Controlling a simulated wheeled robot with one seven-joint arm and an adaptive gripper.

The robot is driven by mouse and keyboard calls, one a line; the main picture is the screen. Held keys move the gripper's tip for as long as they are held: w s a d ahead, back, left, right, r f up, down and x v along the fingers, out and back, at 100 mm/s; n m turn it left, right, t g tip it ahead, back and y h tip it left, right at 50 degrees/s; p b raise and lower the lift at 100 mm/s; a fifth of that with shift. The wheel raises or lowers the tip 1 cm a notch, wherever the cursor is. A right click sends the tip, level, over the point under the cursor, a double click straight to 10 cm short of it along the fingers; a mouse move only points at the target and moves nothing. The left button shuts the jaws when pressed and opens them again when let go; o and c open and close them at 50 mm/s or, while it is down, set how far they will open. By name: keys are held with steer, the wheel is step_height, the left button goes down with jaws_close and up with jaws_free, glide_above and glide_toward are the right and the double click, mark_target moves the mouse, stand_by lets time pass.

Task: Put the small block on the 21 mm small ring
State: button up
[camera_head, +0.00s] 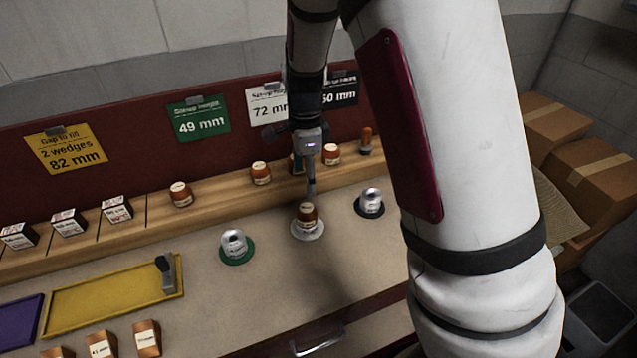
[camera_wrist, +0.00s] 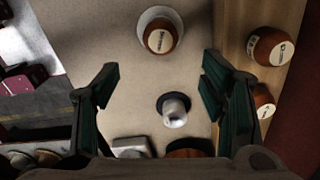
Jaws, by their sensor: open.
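A brown block with a pale label (camera_head: 306,212) stands on a white disc (camera_head: 318,233) on the bench. In the wrist view the block (camera_wrist: 160,40) lies beyond my fingertips, on the white disc (camera_wrist: 147,15). A silver ring-like piece (camera_head: 372,197) stands on a black disc to its right, and another (camera_head: 235,241) on a green disc to its left. Their sizes are too small to read, so I cannot tell which is 21 mm. My gripper (camera_head: 309,192) is open above the white disc; the wrist view shows its spread fingers (camera_wrist: 160,80) with nothing between them.
A wooden ledge (camera_head: 222,202) behind holds several brown blocks and boxes. A yellow tray (camera_head: 110,297) with a grey tool is left; more brown blocks (camera_head: 146,338) are in front of it. Cards (camera_head: 199,118) hang on the red back panel. Cartons (camera_head: 606,170) stand right.

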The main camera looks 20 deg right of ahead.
steer(key=s+r+n+t+y, duration=0.1)
steer(key=s+r+n, duration=0.35)
steer(key=r, duration=0.25)
steer(key=s+r+n+t, duration=0.1)
steer(key=s+r+n, duration=0.35)
steer(key=r, duration=0.25)
steer(key=s+r+n+t+h, duration=0.1)
steer(key=s+r+n+t, duration=0.2)
steer(key=s+r+n, duration=0.3)
steer(key=shift+s+n, duration=2.6)
steer(key=shift+s, duration=2.7)
